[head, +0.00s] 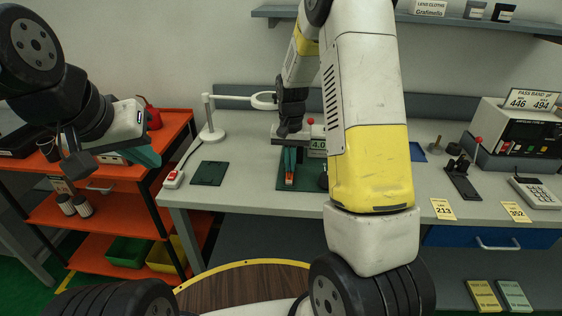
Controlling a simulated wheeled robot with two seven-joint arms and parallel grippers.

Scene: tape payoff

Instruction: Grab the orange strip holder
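A small orange piece (290,169), which looks like the orange strip holder, stands upright over a dark green mat (263,185) on the bench. My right gripper (292,163) points down right at it, with teal fingers close on either side of the orange. I cannot tell whether the fingers touch it or grip it. Part of the piece is hidden by the fingers. My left gripper (149,157) is raised at the left, in front of the orange shelf unit, with nothing visible in it. Its fingers are seen edge-on, so their opening is unclear.
A white stand with a ring (210,134) is left of my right gripper. A dark green plate (209,173) and a red switch (173,179) lie near the bench's left edge. A black fixture (461,179) and a pass band tester (520,133) stand right. My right arm hides the bench middle.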

